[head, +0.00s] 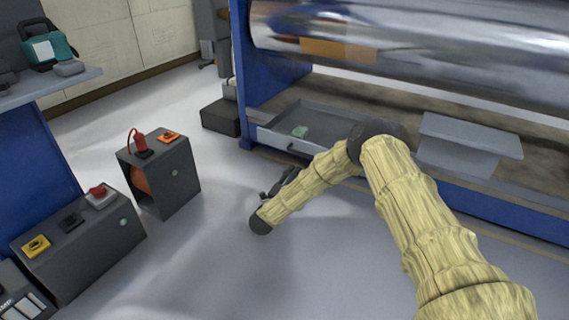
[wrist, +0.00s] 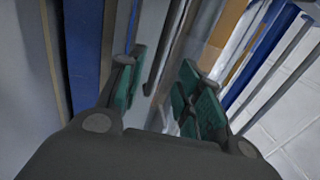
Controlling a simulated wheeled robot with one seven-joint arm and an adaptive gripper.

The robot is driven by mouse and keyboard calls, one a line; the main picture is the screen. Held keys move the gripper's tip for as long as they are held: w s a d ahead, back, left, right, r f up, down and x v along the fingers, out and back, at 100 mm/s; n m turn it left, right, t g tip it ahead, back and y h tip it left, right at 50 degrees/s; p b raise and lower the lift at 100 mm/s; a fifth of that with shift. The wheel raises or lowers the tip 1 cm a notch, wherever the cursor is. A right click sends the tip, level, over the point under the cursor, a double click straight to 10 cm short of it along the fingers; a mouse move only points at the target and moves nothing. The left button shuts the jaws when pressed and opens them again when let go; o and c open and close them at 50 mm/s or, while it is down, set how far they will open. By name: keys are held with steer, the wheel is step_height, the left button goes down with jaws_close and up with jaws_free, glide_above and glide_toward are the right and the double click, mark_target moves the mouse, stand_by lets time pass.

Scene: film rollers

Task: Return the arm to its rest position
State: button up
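My arm (head: 412,215), in a yellowish quilted cover with dark joints, reaches forward from the lower right of the head view and bends down to the left. My gripper (head: 284,181) is small and dark in the head view, in front of the drawer of the blue machine; its fingertips are hard to make out there. In the wrist view my gripper (wrist: 163,80) shows two fingers with green pads standing apart, with nothing seen between them.
Dark control boxes (head: 173,182) (head: 85,255) stand at the left. Grey floor (head: 215,235) is clear between them and my arm.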

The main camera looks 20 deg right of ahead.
steer(key=s+a+f+n+g+y+p, duration=0.1)
steer(key=s+a+f+n+y+p, duration=0.1)
steer(key=s+a+f+n+y, duration=0.5)
steer(key=s+a+f+n+g+y+p, duration=0.15)
steer(key=s+a+f+n+y, duration=0.35)
steer(key=s+f+n, duration=0.7)
steer(key=s+d+r+n+g+y+p, duration=0.1)
steer(key=s+d+n+g, duration=0.2)
steer(key=s, duration=1)
steer(key=s+d+r+n+g+y+p, duration=0.15)
steer(key=s+g, duration=0.25)
steer(key=s, duration=0.9)
steer(key=s+d+r+n+g, duration=0.2)
steer(key=s+d+n+g, duration=0.15)
steer(key=s, duration=0.85)
steer(key=s+r+g+p, duration=0.1)
steer(key=s+r+p, duration=0.2)
steer(key=r+p, duration=3.5)
steer(key=shift+d+r, duration=0.35)
steer(key=shift+r, duration=0.1)
